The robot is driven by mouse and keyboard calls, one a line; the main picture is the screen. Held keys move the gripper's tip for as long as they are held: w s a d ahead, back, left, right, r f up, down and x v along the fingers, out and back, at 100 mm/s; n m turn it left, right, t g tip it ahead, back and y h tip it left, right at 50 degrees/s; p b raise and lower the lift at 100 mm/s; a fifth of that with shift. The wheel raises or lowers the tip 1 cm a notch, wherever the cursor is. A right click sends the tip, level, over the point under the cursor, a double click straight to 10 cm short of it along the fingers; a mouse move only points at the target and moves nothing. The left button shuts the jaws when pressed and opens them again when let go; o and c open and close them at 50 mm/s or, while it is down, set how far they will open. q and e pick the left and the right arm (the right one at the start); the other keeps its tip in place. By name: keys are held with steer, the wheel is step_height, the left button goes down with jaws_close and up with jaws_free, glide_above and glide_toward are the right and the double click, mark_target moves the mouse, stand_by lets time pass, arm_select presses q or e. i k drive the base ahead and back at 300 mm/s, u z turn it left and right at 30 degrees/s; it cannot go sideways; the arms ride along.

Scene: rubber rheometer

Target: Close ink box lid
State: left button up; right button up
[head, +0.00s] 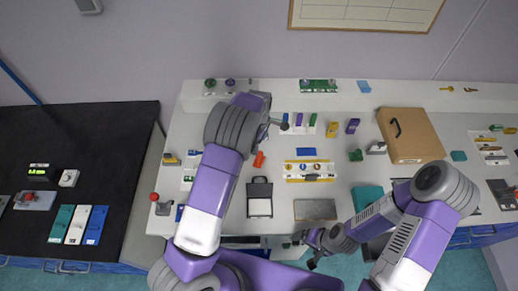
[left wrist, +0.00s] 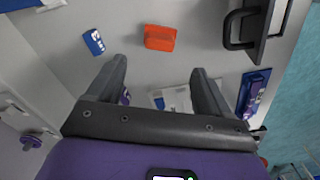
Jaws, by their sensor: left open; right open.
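A small dark case (head: 260,190) with a handle and a pale lower part stands on the white table, in the middle of the head view; it looks like the ink box. Its dark part and handle also show at the top right of the left wrist view (left wrist: 262,28). I cannot tell the lid's exact angle. My left gripper (head: 282,125) is open and empty, above the table and farther back than the case. Its two spread fingers show in the left wrist view (left wrist: 160,80). My right gripper (head: 311,256) is open, low near the table's front edge.
An orange block (head: 259,159) lies between the left gripper and the case. A white tray with small round items (head: 310,171) and a grey plate (head: 315,210) are right of the case. A brown box with a handle (head: 412,137) stands farther right.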

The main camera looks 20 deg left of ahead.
mark_target(254, 189)
steer(key=k, duration=1)
